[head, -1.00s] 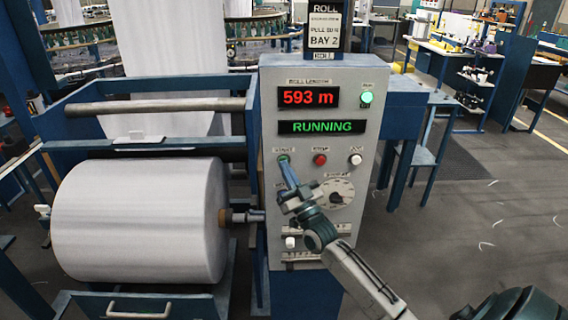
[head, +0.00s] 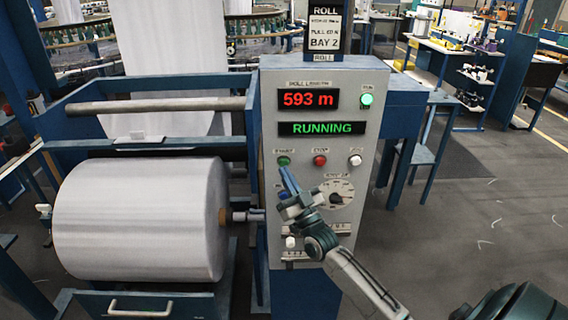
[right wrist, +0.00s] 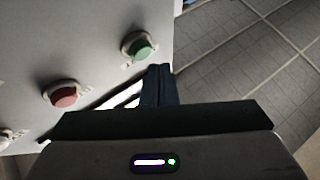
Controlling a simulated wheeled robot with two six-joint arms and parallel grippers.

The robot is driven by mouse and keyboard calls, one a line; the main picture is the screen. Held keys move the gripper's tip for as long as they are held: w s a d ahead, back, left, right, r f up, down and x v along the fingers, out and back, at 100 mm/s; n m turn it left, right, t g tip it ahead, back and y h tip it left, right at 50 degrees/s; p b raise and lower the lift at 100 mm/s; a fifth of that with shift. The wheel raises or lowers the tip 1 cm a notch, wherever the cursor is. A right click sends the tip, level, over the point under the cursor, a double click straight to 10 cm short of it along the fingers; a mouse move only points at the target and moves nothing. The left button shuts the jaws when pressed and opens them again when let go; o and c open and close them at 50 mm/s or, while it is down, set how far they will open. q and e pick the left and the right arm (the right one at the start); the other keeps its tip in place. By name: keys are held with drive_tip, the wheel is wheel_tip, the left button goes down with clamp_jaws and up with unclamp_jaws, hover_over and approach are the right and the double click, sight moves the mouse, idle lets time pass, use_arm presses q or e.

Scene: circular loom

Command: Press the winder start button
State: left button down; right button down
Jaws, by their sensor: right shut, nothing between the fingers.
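The green start button (head: 284,161) is at the left of a row on the grey control panel (head: 270,120). It also shows in the right wrist view (right wrist: 139,48). My right gripper (head: 285,170) is shut and empty, its fingertips just below the green button in the head view. In the right wrist view the fingertips (right wrist: 158,70) end close to the green button, with a small gap in the picture. The display (head: 322,128) reads RUNNING in green, and the length display (head: 308,99) reads 593 m. A green lamp (head: 367,99) is lit. My left gripper is not in view.
A red button (head: 320,160) and a white button (head: 355,160) stand right of the green one. A dial (head: 337,194) is below, partly behind my gripper. A large white roll (head: 140,220) lies left of the panel. Open floor is at the right.

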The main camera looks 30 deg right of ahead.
drive_tip(key=s, duration=0.1)
drive_tip(key=s+a+p, duration=0.2)
drive_tip(key=s, duration=0.1)
drive_tip(key=shift+a, duration=0.25)
idle(0.7)
wheel_tip(320, 180, down, 19)
drive_tip(key=d+g, duration=0.2)
drive_tip(key=g, duration=0.3)
drive_tip(key=s+f+g+b, duration=0.1)
drive_tip(key=s+f+g, duration=0.25)
drive_tip(key=f, duration=0.85)
drive_tip(key=s+f+g, duration=0.3)
drive_tip(key=s+f, duration=0.1)
drive_tip(key=f, duration=0.8)
drive_tip(key=s+a+f+g+b, duration=0.15)
drive_tip(key=s+f+g, duration=0.35)
drive_tip(key=s+f, duration=0.85)
drive_tip(key=s+a+f+g, duration=0.3)
drive_tip(key=s+f+g, duration=0.1)
drive_tip(key=s+f, duration=0.9)
drive_tip(key=s+a+f+g, duration=0.1)
drive_tip(key=s, duration=0.6)
drive_tip(key=s+a+f+g, duration=0.1)
drive_tip(key=s+f+g, duration=0.1)
drive_tip(key=s, duration=0.6)
